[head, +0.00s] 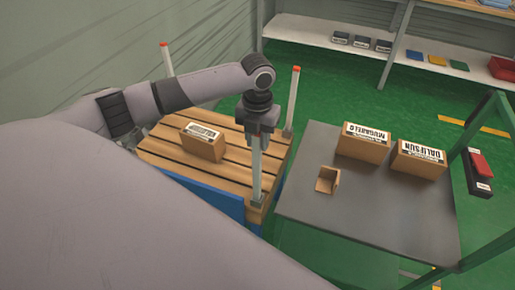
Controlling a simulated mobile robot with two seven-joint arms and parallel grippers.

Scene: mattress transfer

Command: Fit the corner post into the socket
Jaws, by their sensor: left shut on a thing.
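My left gripper (257,128) points down over the near right corner of the wooden pallet (222,182). It is shut on a pale grey corner post (256,168), which hangs upright below it; the jaws hide the post's top. The post's lower end meets or overlaps a small grey socket (257,202) at that pallet corner. I cannot tell whether the end is inside the socket or just in front of it. My right gripper is not in view.
Red-tipped posts stand at the pallet's far left (167,60) and far right (292,100) corners. A labelled box (203,142) sits on the slats. A grey table (375,210) at right carries two labelled boxes and a small open brown piece (327,180). Shelves stand behind.

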